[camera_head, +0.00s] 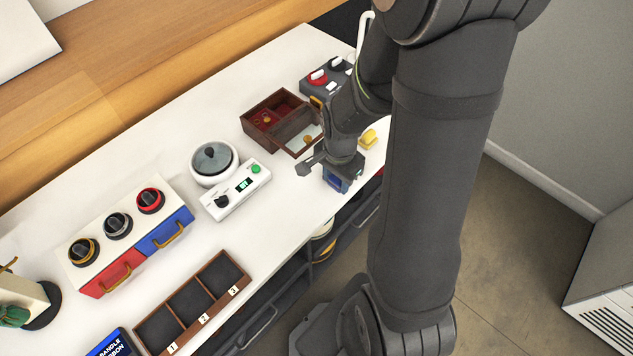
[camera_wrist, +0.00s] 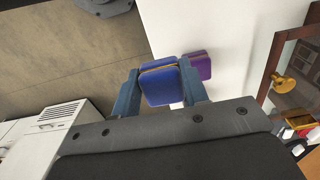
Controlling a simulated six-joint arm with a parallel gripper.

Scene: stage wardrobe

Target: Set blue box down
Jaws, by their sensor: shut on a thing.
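The blue box (camera_head: 335,183) is between the fingers of my gripper (camera_head: 330,172) at the front edge of the white table (camera_head: 285,215). In the wrist view, my gripper (camera_wrist: 160,92) is shut on the blue box (camera_wrist: 160,82), which has a thin yellowish band along its seam. In that view the box lies across the line between the tabletop and the floor. I cannot tell whether its underside touches the table.
A wooden compartment box (camera_head: 262,108) with a clear lid stands behind my gripper, and a yellow object (camera_head: 368,138) to its right. A numbered tray (camera_head: 190,300) lies front left. Tabletop between is clear.

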